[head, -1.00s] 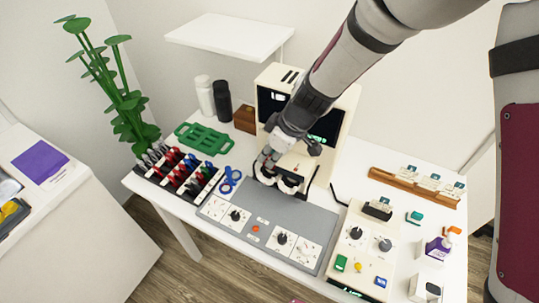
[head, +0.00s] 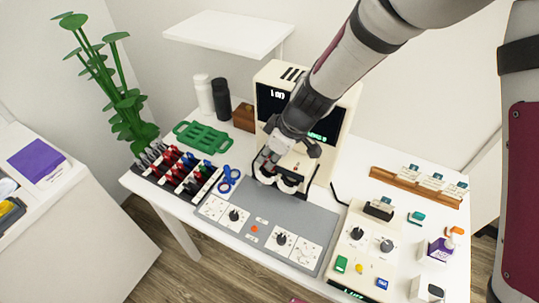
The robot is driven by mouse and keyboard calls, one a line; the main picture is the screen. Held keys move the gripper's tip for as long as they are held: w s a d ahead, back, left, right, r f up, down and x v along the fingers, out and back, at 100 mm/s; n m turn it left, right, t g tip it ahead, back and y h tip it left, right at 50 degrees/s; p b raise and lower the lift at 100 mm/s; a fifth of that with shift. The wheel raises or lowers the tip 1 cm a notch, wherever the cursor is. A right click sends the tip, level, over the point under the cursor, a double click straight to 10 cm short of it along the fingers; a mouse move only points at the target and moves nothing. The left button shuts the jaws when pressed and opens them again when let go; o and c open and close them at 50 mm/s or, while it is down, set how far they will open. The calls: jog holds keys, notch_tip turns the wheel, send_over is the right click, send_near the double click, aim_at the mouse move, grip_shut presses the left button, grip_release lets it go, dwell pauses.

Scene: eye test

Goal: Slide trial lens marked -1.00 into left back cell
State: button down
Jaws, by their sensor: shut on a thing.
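My gripper (head: 267,163) is shut on a small trial lens, just above the dark trial frame. The lens is mostly hidden by the fingers and too small for its marking to be read. The trial frame (head: 289,187), with round dark cells, sits at the front of the cream machine (head: 340,133). The fingers are over the left part of the frame; I cannot tell whether the lens touches a cell. The black lens rack (head: 206,193) at the left holds rows of red, blue and dark lenses.
Blue rings (head: 229,180) lie beside the rack, and a green tray (head: 203,138) lies behind. A grey panel (head: 268,215) with dials fills the table front. A wooden rail (head: 395,182) holds several cards at the right. White and black cylinders stand at the back.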

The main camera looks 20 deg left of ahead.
jog(key=shift+f+b, duration=0.9)
jog(key=shift+f, duration=0.15)
jog(key=c, duration=1.7)
grip_release()
jog(key=shift+r, duration=0.15)
jog(key=v, duration=1.1)
jog(key=shift+d+r, duration=0.15)
jog(key=shift+r, duration=0.25)
